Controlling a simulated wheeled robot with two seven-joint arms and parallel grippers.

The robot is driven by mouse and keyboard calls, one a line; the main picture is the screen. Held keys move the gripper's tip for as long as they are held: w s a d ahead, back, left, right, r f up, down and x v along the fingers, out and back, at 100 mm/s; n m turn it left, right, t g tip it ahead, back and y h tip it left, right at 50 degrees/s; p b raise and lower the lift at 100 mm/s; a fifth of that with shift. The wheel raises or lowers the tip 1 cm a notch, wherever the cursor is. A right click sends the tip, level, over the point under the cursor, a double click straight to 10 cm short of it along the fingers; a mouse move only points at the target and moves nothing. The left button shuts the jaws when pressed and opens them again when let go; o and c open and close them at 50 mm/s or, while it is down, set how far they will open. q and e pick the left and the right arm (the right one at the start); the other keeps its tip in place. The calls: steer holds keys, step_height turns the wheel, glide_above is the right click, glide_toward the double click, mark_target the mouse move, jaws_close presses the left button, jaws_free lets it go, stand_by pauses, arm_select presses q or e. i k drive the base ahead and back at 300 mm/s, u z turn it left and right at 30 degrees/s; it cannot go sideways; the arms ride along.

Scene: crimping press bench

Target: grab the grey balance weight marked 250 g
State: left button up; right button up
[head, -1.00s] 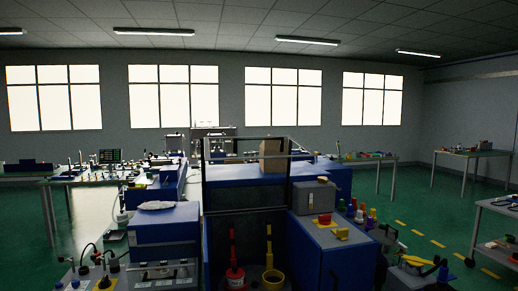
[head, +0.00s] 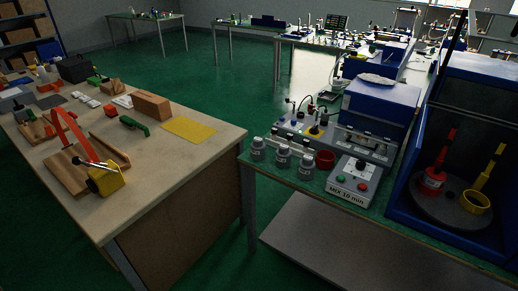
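Several small grey weights stand in a row along the left front of the green-topped bench. I see a left one (head: 258,149), a middle one (head: 282,157) and a right one (head: 306,167). Each is a short upright cylinder with a knob on top. They carry pale labels, but the print is too small to read, so I cannot tell which one is marked 250 g. Neither of my grippers is in view.
A red cup (head: 325,159) and a control box marked MIX 10 min (head: 353,182) stand right of the weights. A blue machine (head: 380,108) is behind. A wooden workbench (head: 205,153) with tools is at left, separated by a narrow gap.

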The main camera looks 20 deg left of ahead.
mark_target(258, 147)
steer(key=z, duration=0.3)
steer(key=k, duration=0.4)
steer(key=z, duration=0.55)
steer(key=i, duration=0.5)
steer(key=u, duration=1.3)
steer(key=i, duration=1.1)
steer(key=u, duration=1.2)
